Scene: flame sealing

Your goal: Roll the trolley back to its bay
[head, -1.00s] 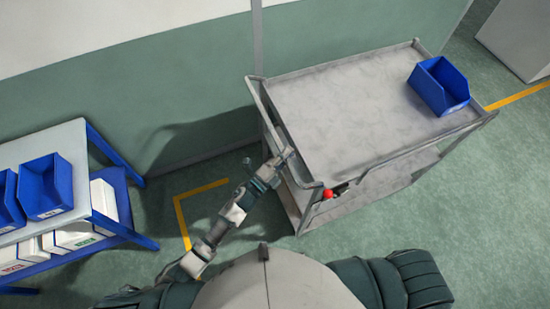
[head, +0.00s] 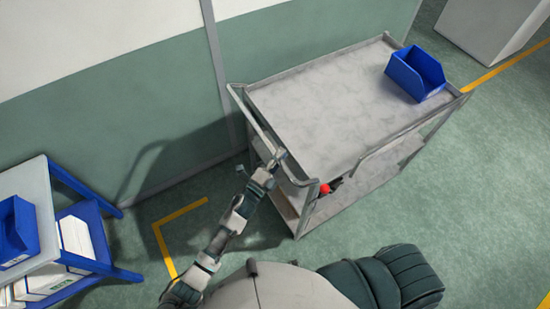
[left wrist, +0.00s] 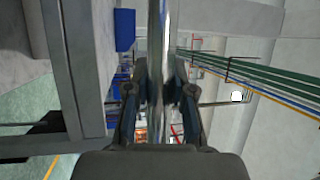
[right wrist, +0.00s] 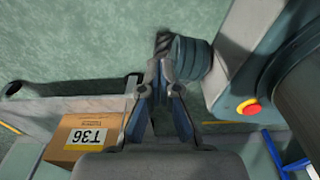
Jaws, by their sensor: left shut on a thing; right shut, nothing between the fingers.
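The grey two-shelf trolley (head: 310,95) stands right of centre in the head view, with a tubular handle (head: 252,118) along its left end. My left gripper (head: 278,157) is shut on this handle near its front end. The left wrist view shows the bar (left wrist: 158,60) running between the fingers. My right gripper (right wrist: 160,78) is shut and empty in the right wrist view; the head view does not show it. A blue bin (head: 415,73) sits on the trolley's top at the far right corner. A yellow floor corner marking (head: 158,240) lies left of the trolley.
A blue-framed rack (head: 70,180) with bins and boxes stands at the left. The wall (head: 110,120) runs behind the trolley. A grey cabinet (head: 480,30) stands at the far right. Floor at the right is clear.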

